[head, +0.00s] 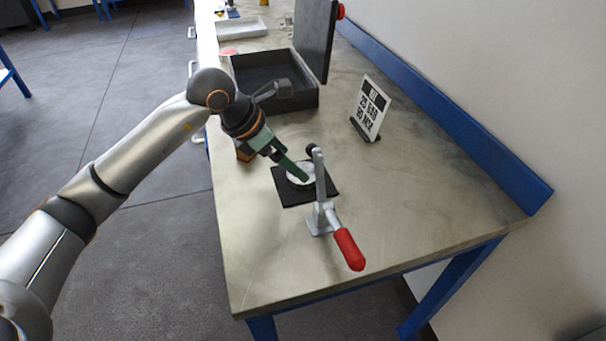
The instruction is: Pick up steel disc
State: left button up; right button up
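The steel disc (293,180) is a pale round piece lying on a small black square mat (290,195) on the bench. A toggle clamp (321,190) with a red handle (348,250) stands at the mat's right front edge, its upright arm close beside the disc. My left gripper (303,176) reaches in from the left, its green fingers pointing down across the disc and covering part of it. I cannot tell whether the fingers touch the disc or how far apart they are. My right gripper is not in view.
A black-and-white sign (370,106) stands to the right. A blue rail (440,105) runs along the wall side. The bench front (270,270) is clear.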

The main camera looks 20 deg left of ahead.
aim_at(294, 182)
pick_arm(q)
jog(key=x, duration=0.5)
jog(key=shift+a+f, duration=0.1)
jog(key=shift+f, duration=0.05)
jog(key=shift+c, duration=0.2)
grip_shut()
dwell(0.7)
